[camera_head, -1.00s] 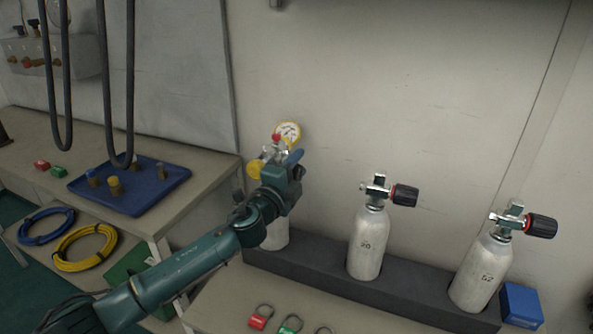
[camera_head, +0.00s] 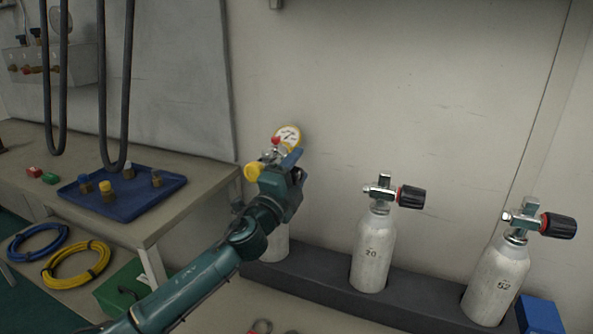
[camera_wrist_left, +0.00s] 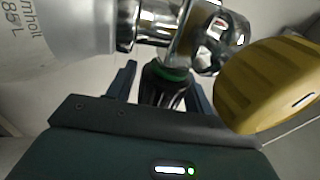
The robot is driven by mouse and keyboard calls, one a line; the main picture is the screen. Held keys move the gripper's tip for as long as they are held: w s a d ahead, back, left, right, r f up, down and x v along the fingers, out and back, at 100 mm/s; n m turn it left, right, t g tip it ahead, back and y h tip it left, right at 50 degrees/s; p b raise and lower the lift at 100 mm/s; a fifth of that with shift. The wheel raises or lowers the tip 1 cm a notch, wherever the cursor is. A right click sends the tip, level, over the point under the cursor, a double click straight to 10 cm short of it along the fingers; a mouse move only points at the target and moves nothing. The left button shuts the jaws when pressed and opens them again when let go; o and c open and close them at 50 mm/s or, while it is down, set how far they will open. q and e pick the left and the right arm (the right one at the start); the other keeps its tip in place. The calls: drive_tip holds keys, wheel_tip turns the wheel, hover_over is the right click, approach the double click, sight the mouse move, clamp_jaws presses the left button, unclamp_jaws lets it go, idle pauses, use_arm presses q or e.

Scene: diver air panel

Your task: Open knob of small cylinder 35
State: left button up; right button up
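The leftmost small cylinder (camera_head: 275,243) stands in the dark rack, largely hidden by my left arm; its number is not readable. A yellow-rimmed gauge (camera_head: 288,138) and a yellow knob (camera_head: 251,172) sit at its valve. In the left wrist view, a grey cylinder body (camera_wrist_left: 62,28), a chrome valve (camera_wrist_left: 182,38) and the ribbed yellow knob (camera_wrist_left: 268,85) show. A dark knob with a green ring (camera_wrist_left: 166,88) lies between the fingers of my left gripper (camera_wrist_left: 163,92). The fingers stand apart on either side, with gaps visible. In the head view, the left gripper (camera_head: 284,172) is at this valve.
Cylinder 20 (camera_head: 372,255) and cylinder 52 (camera_head: 495,283) stand to the right, their black knobs showing red rings. A blue box (camera_head: 538,317) is at the far right. A bench with a blue tray (camera_head: 135,200) is left; black hoses (camera_head: 112,90) hang above it.

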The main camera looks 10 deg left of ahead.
use_arm(q)
drive_tip(key=shift+o, duration=0.6)
drive_tip(key=shift+s, duration=0.1)
drive_tip(key=shift+s+a+f, duration=0.1)
drive_tip(key=shift+s+f, duration=0.1)
drive_tip(key=shift+s, duration=0.05)
drive_tip(key=v, duration=1.2)
drive_tip(key=shift+s+b, duration=0.2)
drive_tip(key=shift+b, duration=0.1)
